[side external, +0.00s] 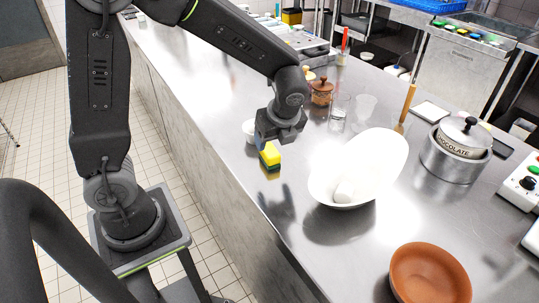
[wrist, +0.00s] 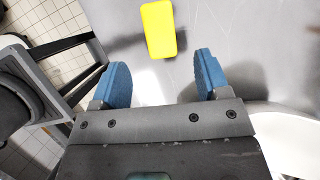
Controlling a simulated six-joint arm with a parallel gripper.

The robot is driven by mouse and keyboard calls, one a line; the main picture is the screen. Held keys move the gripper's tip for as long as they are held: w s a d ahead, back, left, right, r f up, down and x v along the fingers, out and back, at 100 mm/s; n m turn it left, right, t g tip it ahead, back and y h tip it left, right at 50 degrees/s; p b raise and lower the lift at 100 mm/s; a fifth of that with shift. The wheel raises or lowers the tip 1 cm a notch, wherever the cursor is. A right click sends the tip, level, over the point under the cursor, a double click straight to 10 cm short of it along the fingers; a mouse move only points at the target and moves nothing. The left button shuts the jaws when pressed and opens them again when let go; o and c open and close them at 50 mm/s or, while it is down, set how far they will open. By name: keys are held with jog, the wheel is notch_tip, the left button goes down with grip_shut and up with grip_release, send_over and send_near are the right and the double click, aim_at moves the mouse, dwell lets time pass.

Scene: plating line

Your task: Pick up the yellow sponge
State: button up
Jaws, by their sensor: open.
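The yellow sponge (side external: 270,155) has a dark green underside and lies on the steel counter, near its left edge in the side view. In the wrist view the yellow sponge (wrist: 159,30) shows at the top, ahead of the space between my fingertips. My gripper (side external: 262,138) is just above and beside the sponge in the side view. In the wrist view my gripper (wrist: 163,75) has its two blue fingers wide apart with nothing between them. I cannot tell the exact height of the fingers over the sponge.
A large white bowl (side external: 383,158) with a white object in it stands right of the sponge. A brown bowl (side external: 430,274) is nearer the front. A small white bowl (side external: 249,131), a wooden-lidded jar (side external: 321,93) and glasses (side external: 364,110) stand behind. The counter (side external: 287,205) is clear in front.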

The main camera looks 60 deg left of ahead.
aim_at(270, 149)
jog(key=x, duration=0.7)
jog(key=shift+a+f, duration=0.15)
jog(key=shift+a, duration=0.1)
jog(key=c, duration=1)
